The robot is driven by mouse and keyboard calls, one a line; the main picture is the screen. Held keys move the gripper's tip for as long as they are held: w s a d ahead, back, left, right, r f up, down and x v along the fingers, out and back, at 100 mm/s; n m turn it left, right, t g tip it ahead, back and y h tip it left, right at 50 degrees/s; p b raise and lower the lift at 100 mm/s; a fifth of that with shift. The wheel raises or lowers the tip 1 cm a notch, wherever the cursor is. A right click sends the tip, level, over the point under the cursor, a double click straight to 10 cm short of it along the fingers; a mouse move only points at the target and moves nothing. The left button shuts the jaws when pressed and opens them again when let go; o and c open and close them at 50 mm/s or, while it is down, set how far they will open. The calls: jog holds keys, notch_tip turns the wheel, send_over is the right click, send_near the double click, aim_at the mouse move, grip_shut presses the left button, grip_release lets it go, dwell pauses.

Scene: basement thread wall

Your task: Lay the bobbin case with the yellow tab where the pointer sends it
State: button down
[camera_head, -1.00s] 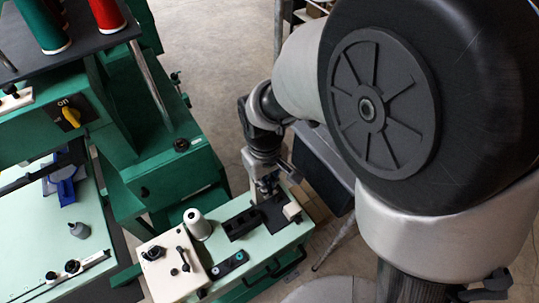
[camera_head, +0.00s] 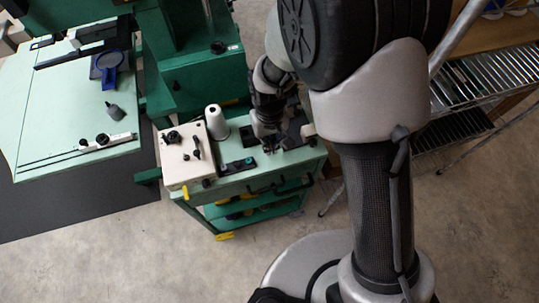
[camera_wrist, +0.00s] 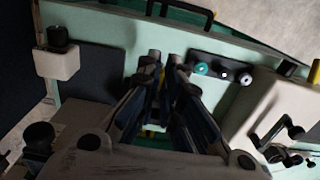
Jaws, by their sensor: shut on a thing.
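My gripper (camera_head: 268,143) is low over the pale green top of the cart, just right of the white thread cone (camera_head: 217,122). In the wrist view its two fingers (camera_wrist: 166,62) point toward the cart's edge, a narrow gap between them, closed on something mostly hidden. A little yellow (camera_wrist: 152,128) shows between the fingers, fitting the bobbin case's yellow tab; the case's body cannot be made out. A black strip with several round pieces (camera_head: 238,166), one teal (camera_wrist: 201,69), lies beside the fingers. The cream box (camera_head: 187,165) carries black knobs and a lever; where any pointer aims is unclear.
A cream block with a black knob (camera_wrist: 57,62) stands on the cart's other side. A black handle (camera_wrist: 180,8) runs along the cart's edge. A green bench (camera_head: 60,120) is at left, a wire shelf (camera_head: 490,75) at right. Bare floor lies in front.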

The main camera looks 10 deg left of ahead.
jog(key=shift+f+b, duration=0.85)
jog(key=shift+f, duration=2.35)
jog(key=shift+f, duration=0.2)
jog(key=c, duration=1.8)
grip_release()
jog(key=shift+r, duration=0.15)
notch_tip(320, 180, up, 12)
jog(key=p, duration=0.3)
jog(key=shift+p, duration=0.35)
